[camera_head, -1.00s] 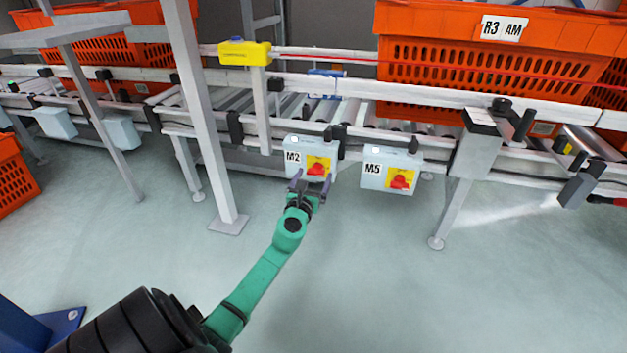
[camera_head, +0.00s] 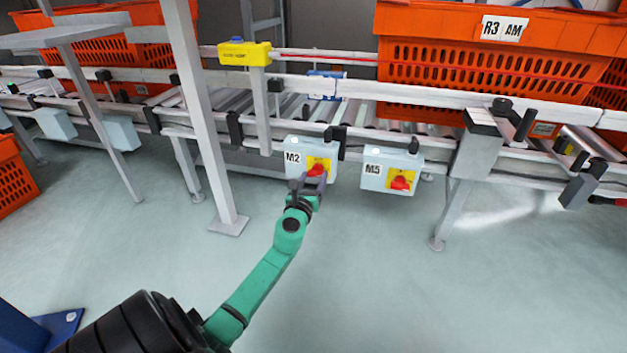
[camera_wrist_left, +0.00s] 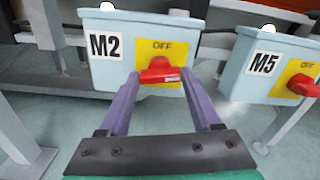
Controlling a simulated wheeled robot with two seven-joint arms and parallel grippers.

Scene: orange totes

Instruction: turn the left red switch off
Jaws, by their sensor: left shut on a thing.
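The left red switch (camera_head: 316,170) sits on a yellow plate on the grey M2 box (camera_head: 295,162) under the conveyor. In the left wrist view the red switch (camera_wrist_left: 159,72) has its handle lying roughly sideways, below the word OFF. My left gripper (camera_head: 309,182) reaches it from the front and below. In the left wrist view its purple fingers (camera_wrist_left: 160,78) stand on either side of the handle, shut on it. The fingers hide part of the switch in the head view. My right gripper is not in view.
A similar grey M5 box (camera_head: 374,168) with its own red switch (camera_head: 400,183) hangs just to the right. The conveyor rail (camera_head: 400,95) and orange totes (camera_head: 480,65) are above. A grey post (camera_head: 200,120) stands to the left. The floor in front is clear.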

